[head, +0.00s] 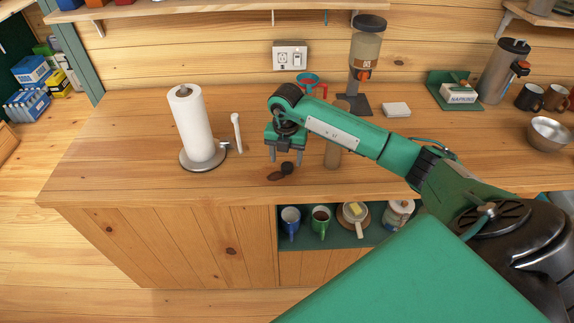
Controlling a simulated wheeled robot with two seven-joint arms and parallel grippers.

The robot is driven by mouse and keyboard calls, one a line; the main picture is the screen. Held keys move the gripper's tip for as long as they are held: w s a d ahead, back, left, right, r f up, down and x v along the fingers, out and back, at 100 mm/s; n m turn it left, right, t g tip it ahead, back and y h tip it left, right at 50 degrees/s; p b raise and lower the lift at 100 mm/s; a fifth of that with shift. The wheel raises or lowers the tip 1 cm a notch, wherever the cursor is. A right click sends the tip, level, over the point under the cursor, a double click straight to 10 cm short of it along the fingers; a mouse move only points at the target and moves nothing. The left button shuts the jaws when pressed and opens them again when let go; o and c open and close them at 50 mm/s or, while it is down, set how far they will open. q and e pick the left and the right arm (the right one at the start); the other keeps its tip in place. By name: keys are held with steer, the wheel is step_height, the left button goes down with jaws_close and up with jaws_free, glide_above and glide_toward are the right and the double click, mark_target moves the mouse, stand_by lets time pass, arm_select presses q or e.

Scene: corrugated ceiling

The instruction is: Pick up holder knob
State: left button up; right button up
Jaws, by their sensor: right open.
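A small dark knob (287,168) lies on the wooden counter (110,175), close to its front edge. A brownish dark patch beside it on the left could be its shadow or another part; I cannot tell. My right gripper (286,158) points down just above the knob, with its two fingers apart and nothing seen between them. I cannot tell whether a fingertip touches the knob. The paper towel holder (203,163) stands to the left with a white roll (196,125) and a side arm. My left gripper is not in view.
A white upright handle (237,133) stands right of the roll. A brown cylinder (333,150) stands close right of my gripper. Behind are a red-rimmed cup (308,82) and a dispenser (365,60). Mugs (320,220) sit on the shelf below. The counter's left end is clear.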

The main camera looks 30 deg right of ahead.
mark_target(287, 167)
step_height(287, 167, down, 2)
steer(key=shift+s+f+p, duration=0.15)
steer(key=shift+p, duration=0.25)
steer(key=shift+d+f, duration=0.1)
steer(key=shift+f, duration=0.4)
steer(key=c, duration=1.1)
steer(key=shift+o, duration=0.2)
steer(key=shift+r, duration=0.15)
